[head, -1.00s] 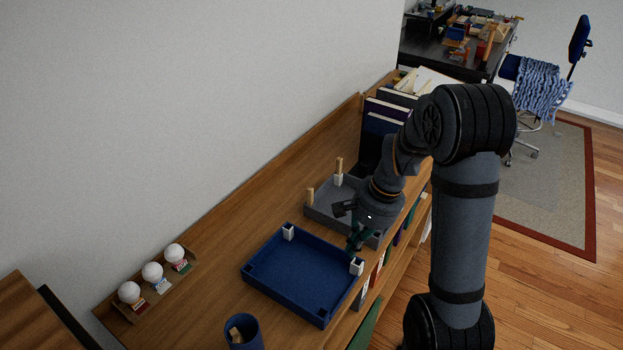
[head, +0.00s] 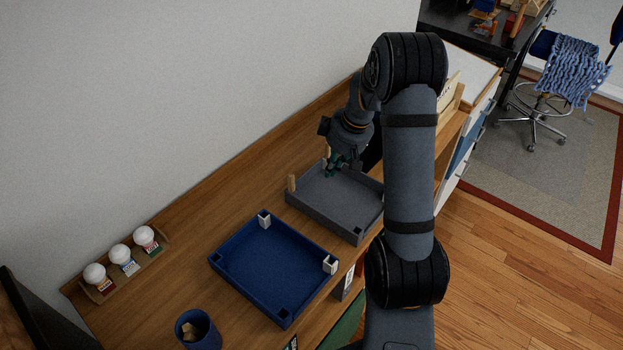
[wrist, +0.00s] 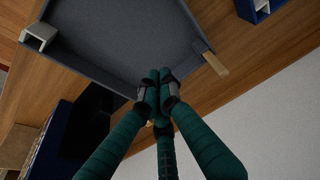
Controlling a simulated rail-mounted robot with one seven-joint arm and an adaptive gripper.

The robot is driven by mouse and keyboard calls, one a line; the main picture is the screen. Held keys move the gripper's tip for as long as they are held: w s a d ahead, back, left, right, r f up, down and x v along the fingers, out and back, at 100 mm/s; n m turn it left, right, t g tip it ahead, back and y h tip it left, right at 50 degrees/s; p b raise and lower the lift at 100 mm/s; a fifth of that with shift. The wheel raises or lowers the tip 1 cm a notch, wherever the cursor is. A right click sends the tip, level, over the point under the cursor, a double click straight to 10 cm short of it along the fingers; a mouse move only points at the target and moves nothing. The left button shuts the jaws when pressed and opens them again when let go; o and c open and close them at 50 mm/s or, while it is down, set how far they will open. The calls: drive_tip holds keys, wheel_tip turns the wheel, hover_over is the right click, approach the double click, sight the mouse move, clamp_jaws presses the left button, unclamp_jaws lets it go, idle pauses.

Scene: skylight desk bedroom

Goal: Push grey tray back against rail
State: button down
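The grey tray (head: 345,200) lies on the wooden shelf top, right of the blue tray. It also shows in the wrist view (wrist: 120,35), with a white block (wrist: 38,36) at one corner. A wooden peg (head: 291,183) stands by its back-left corner, also in the wrist view (wrist: 213,62). My gripper (head: 338,166) is at the tray's back-right corner. In the wrist view its green fingers (wrist: 159,80) are brought together at that corner, with nothing clearly held. A bit of wood shows between the fingers. They hide the corner, so contact is unclear.
The blue tray (head: 270,275) with white corner blocks stands just left of the grey tray. A blue cup (head: 198,330) and a rack of white-topped bottles (head: 122,258) are further left. The wooden rail (head: 310,117) runs along the wall. Bare wood lies behind the trays.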

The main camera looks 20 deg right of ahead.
sight(308, 187)
drive_tip(key=p+x, duration=0.1)
drive_tip(key=x, duration=0.7)
drive_tip(key=shift+s+a+f, duration=0.1)
drive_tip(key=shift+f, duration=0.05)
drive_tip(key=w+p, duration=0.1)
drive_tip(key=w+a+p, duration=0.1)
drive_tip(key=p, duration=0.1)
drive_tip(key=shift+w+a, duration=0.25)
drive_tip(key=shift+w, duration=0.15)
drive_tip(key=shift+w+a+f+p, duration=0.25)
drive_tip(key=shift+w+f+p, duration=0.1)
drive_tip(key=shift+w, duration=0.15)
